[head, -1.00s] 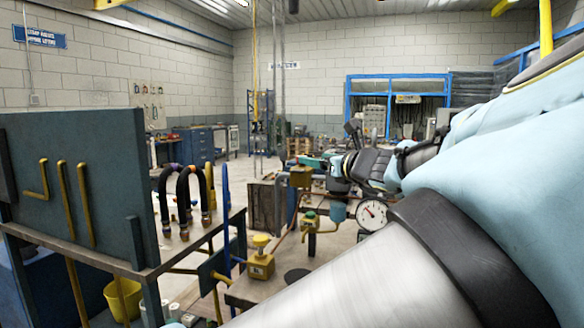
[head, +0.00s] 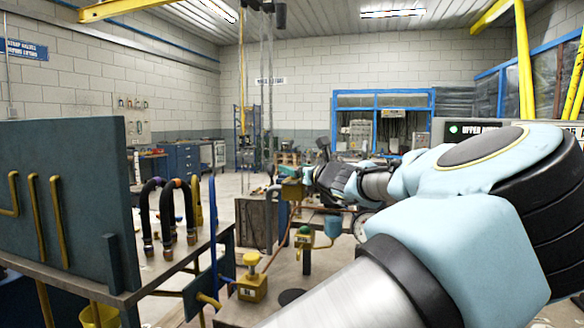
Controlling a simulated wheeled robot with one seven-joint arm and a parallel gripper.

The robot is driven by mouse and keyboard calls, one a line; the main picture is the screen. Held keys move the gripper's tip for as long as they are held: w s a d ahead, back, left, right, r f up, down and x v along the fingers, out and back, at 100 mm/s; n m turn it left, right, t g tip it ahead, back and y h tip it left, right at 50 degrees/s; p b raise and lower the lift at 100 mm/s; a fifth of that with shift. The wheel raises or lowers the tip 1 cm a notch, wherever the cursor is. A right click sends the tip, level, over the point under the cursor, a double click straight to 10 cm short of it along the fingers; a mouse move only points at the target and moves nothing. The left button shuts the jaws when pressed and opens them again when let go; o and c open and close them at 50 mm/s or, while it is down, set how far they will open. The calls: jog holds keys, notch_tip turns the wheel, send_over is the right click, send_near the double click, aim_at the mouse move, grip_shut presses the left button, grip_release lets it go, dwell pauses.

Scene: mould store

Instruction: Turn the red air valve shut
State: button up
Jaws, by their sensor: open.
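My gripper (head: 308,177) is small and dark at the far end of my outstretched arm, near the middle of the head view. It is open, with nothing seen between its fingers. It appears right beside a yellow box-like fitting (head: 292,191) on the pipework; I cannot tell whether they touch. I cannot make out a red valve handle for certain; it may be hidden behind my gripper or too small to see. A copper-coloured pipe (head: 275,251) runs below the fitting. A small green-topped fitting (head: 304,231) stands lower on the same pipework.
A round gauge (head: 360,226) is partly hidden behind my arm. A yellow block with a knob (head: 251,280) sits on the bench in front. A grey-blue panel (head: 70,205) and black curved hoses (head: 165,212) stand at left. Open floor shows behind the hoses.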

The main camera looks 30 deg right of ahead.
jog(key=shift+w, duration=0.45)
grip_shut()
dwell(0.3)
